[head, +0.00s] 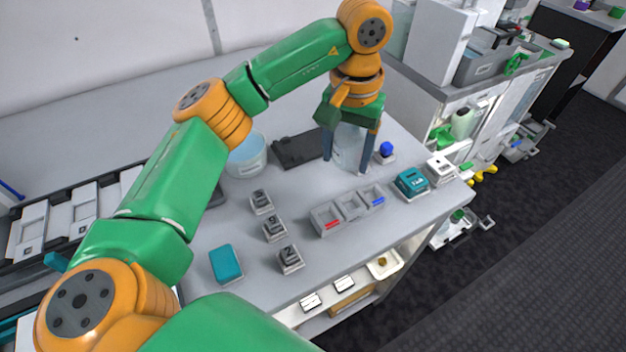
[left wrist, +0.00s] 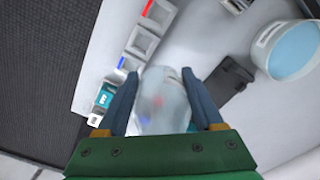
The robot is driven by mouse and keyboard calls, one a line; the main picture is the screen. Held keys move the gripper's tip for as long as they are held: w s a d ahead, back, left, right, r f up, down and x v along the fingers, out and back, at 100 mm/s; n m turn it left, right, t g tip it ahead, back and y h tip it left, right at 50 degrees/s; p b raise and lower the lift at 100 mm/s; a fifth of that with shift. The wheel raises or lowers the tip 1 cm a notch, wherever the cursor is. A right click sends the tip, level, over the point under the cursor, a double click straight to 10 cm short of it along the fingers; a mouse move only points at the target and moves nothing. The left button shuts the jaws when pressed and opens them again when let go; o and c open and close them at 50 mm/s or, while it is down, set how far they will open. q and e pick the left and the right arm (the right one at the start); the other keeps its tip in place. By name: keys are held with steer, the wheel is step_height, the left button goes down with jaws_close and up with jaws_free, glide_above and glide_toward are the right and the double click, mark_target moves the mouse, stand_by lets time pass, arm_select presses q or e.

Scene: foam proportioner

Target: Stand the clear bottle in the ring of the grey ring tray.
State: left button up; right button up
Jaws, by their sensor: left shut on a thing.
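The clear bottle (head: 349,146) is between the fingers of my left gripper (head: 348,160), which is shut on it. The bottle looks roughly upright at the back right of the table; I cannot tell whether its base touches the top. In the left wrist view the bottle (left wrist: 160,105) fills the space between the fingers (left wrist: 160,78). A flat dark grey tray (head: 297,151) lies just left of the bottle, and also shows in the left wrist view (left wrist: 228,78). It looks like the ring tray, but I cannot make out its ring. My right gripper is out of view.
A clear tub (head: 246,156) stands left of the dark tray. A grey three-compartment tray (head: 327,219), a blue-topped item (head: 386,152) and a teal box (head: 411,184) are in front and right. Several small labelled blocks (head: 274,228) and a teal pad (head: 226,263) lie nearer.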

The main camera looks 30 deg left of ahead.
arm_select(q)
glide_above(311, 196)
steer(key=f, duration=0.6)
steer(key=shift+w+d+p, duration=0.2)
steer(key=shift+w+p, duration=0.1)
steer(key=shift+p, duration=0.1)
steer(key=f+p, duration=0.1)
steer(key=f, duration=0.2)
steer(key=shift+s+a+f+p, duration=0.2)
steer(key=shift+s+p, duration=0.2)
steer(key=shift+w+f+b, duration=0.15)
steer(key=shift+f+b, duration=0.2)
steer(key=shift+f, duration=0.1)
steer(key=o, duration=1.4)
steer(key=shift+r, duration=0.15)
steer(key=shift+c, duration=0.2)
